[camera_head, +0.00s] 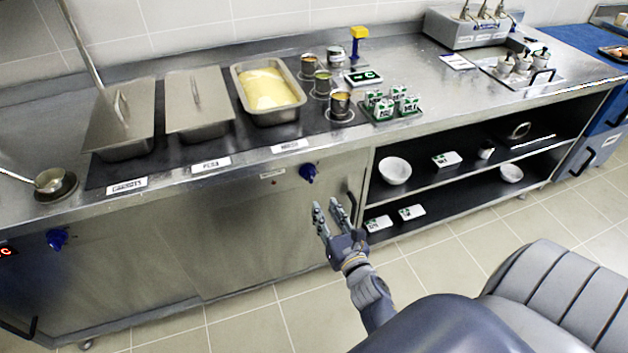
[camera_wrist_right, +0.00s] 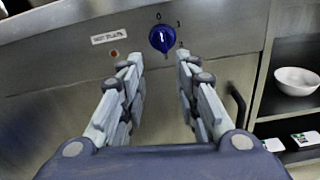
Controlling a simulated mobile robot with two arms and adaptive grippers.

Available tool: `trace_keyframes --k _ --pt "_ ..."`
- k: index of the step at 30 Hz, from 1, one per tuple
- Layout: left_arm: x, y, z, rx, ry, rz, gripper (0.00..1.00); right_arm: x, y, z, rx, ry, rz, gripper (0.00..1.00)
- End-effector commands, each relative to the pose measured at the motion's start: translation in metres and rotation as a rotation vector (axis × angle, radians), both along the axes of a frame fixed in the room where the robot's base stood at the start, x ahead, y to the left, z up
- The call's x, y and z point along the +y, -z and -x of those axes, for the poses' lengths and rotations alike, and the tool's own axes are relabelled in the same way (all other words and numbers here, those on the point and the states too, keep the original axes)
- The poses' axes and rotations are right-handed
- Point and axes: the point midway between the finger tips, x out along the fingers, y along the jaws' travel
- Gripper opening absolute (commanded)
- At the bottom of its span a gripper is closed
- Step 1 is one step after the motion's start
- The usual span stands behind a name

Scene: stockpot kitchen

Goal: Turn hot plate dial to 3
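The hot plate dial is a blue knob (camera_head: 308,172) on the steel cabinet front, below the counter edge. My left gripper is not in view.
A second blue dial (camera_head: 57,239) is at the far left of the front. A vertical door handle (camera_wrist_right: 236,106) is right of the dial. Open shelves (camera_head: 450,172) with bowls are further right. Pans and cups stand on the counter (camera_head: 420,135).

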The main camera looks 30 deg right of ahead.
Motion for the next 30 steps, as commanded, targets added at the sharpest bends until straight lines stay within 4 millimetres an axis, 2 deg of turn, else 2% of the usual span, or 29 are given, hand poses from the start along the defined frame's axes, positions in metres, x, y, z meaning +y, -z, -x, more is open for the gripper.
trace_keyframes --k 3,7,15,21,30 --pt "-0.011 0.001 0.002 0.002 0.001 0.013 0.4 -0.005 -0.016 -0.001 -0.012 0.004 0.102 0.3" --pt "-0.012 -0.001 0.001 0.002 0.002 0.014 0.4 -0.008 -0.022 -0.009 -0.016 0.004 0.13 0.3" --pt "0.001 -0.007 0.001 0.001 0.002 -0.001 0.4 -0.019 -0.022 -0.055 -0.016 0.004 0.126 0.3" --pt "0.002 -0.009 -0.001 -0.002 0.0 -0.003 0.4 -0.027 -0.021 -0.086 -0.015 0.004 0.124 0.3" --pt "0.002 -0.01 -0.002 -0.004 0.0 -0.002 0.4 -0.031 -0.019 -0.105 -0.012 0.005 0.123 0.3"
